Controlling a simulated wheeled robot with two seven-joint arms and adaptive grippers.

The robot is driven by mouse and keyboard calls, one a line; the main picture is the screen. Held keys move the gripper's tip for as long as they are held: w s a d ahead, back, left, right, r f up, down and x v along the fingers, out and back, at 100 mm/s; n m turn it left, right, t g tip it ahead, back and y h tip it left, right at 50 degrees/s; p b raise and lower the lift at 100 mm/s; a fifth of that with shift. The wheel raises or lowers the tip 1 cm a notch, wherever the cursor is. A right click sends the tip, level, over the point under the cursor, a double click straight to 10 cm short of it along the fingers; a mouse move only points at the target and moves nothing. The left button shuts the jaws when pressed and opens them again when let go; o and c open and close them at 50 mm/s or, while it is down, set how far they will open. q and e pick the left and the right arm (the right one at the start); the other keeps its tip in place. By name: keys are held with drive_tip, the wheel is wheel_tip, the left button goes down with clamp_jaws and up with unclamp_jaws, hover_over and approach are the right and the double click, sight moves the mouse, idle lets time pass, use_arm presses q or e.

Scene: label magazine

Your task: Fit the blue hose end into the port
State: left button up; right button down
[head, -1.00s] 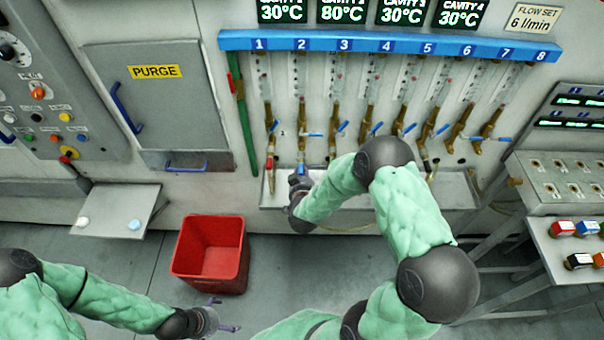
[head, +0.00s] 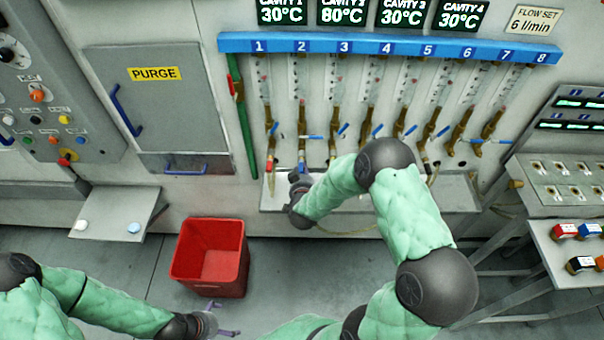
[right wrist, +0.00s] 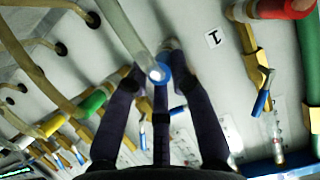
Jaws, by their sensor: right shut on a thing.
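My right gripper (head: 301,177) is below the column of flow meter 2, close to the machine wall. In the right wrist view my right gripper (right wrist: 158,76) has its fingers shut on the blue hose end (right wrist: 161,74). A clear hose (right wrist: 137,38) runs from it toward the top of that view.
Brass valves with blue handles (head: 312,137) hang under the blue numbered rail (head: 390,45). A metal trough (head: 455,192) runs below them. A red bin (head: 210,258) stands on the floor to the left. A green pipe (head: 242,120) is left of column 1.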

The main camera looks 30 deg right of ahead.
drive_tip(key=shift+w+d, duration=0.1)
drive_tip(key=shift+w, duration=0.1)
drive_tip(key=c, duration=1)
unclamp_jaws()
drive_tip(key=v, duration=1.2)
